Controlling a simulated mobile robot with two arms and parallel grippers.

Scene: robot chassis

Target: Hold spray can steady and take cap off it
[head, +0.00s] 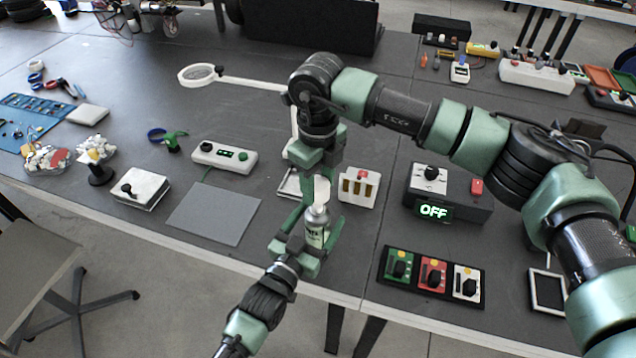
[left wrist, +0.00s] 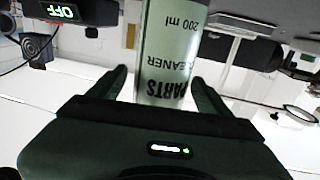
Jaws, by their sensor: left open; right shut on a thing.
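The spray can (head: 316,232) is a pale cylinder with a grey top, upright near the table's front edge. In the left wrist view the can (left wrist: 167,50) shows "PARTS CLEANER 200 ml" upside down. My left gripper (head: 308,236) is open, its fingers on either side of the can; in the left wrist view a gap shows beside the can. My right gripper (head: 320,184) points down from above and is shut on the whitish cap (head: 321,194), right over the can's top. I cannot tell whether cap and can still touch. The can's base is hidden by my left gripper.
A white socket block (head: 358,187) stands close to the right of the can, with a dark box reading OFF (head: 448,195) beyond it. A switch panel (head: 432,278) lies front right. A grey mat (head: 214,213) lies left. A magnifier lamp (head: 199,74) stands behind.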

